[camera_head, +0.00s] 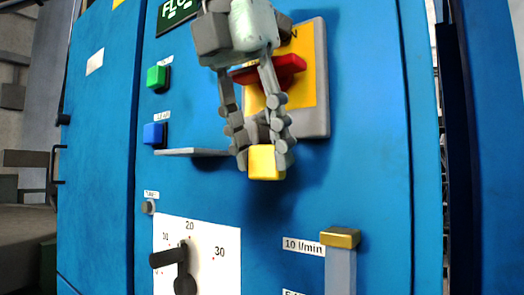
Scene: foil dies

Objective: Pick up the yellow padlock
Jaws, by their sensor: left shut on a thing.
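The yellow padlock (264,165) is in the head view, just below the middle of the picture. My left gripper (263,152) reaches down from the top, and its two grey fingers are shut on the padlock, one at each side. The padlock's lower yellow body shows between the fingertips. A grey part just above it lies between the fingers, and I cannot tell its full shape. My right gripper is not in view.
Behind my gripper is a red handle (290,66) on a yellow plate with a grey frame (317,122). A grey ledge (190,152), green button (155,77), blue button (153,134), black dial knob (184,270) and brass-capped column (340,238) are on the blue panel (380,180).

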